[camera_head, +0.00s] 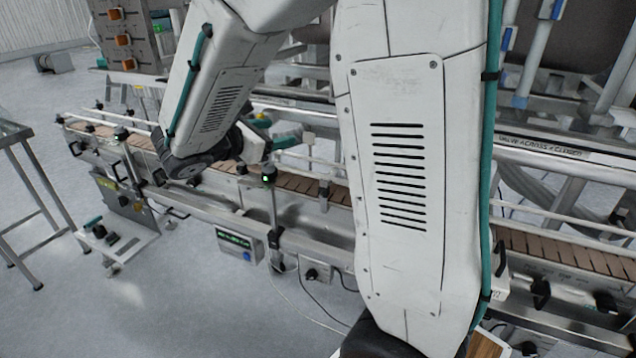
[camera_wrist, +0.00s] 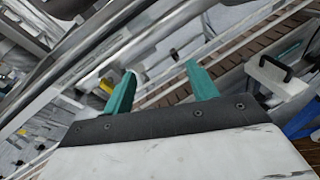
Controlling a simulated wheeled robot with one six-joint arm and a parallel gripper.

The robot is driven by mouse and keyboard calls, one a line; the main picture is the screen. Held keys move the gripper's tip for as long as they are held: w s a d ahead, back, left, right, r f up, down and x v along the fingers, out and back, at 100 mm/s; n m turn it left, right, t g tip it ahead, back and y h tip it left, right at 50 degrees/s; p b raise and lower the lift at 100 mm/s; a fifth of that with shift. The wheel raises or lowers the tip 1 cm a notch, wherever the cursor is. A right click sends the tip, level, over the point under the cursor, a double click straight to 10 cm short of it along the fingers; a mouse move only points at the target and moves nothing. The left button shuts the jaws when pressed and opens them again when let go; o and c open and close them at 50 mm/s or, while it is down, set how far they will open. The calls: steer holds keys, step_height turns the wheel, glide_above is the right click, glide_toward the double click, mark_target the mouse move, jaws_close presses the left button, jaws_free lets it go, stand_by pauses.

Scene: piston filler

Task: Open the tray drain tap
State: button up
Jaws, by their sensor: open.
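My gripper (camera_wrist: 160,88) is open, with its two teal fingers apart and nothing between them in the wrist view. Behind the fingers are metal rails and the conveyor. In the head view my gripper (camera_head: 277,131) is small and partly hidden by my wrist, above the conveyor left of centre. A label (camera_head: 545,148) on the machine's tray edge at the right seems to read "valve across = closed". I cannot make out the drain tap in either view. My upper arm covers the middle of the head view, including the tray edge left of the label.
The slatted brown conveyor (camera_head: 560,254) runs along the machine's front, with guard rails and sensor posts. A control box (camera_head: 237,247) hangs below it. A steel table (camera_head: 14,133) stands far left. A white box with a black handle (camera_wrist: 278,78) is at right.

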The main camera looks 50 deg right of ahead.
steer(key=s+a+m+g+y, duration=0.1)
steer(key=s+a+m+y, duration=0.1)
steer(key=s+m+y, duration=0.3)
steer(key=s+a+f+m+g+y, duration=0.1)
steer(key=s+a+m+y, duration=0.2)
steer(key=s, duration=1.1)
steer(key=m+y, duration=0.1)
steer(key=m, duration=0.2)
steer(key=shift+a+f+m+g+y, duration=0.2)
steer(key=shift+a+m+g+y, duration=0.1)
steer(key=shift+a+g+y, duration=0.1)
steer(key=shift+d, duration=0.1)
steer(key=s+a+m+t+y, duration=0.2)
steer(key=s+a+m+y, duration=0.2)
steer(key=a, duration=0.4)
steer(key=shift+s+m+y, duration=0.3)
steer(key=shift+s+y, duration=0.1)
steer(key=shift+y, duration=0.3)
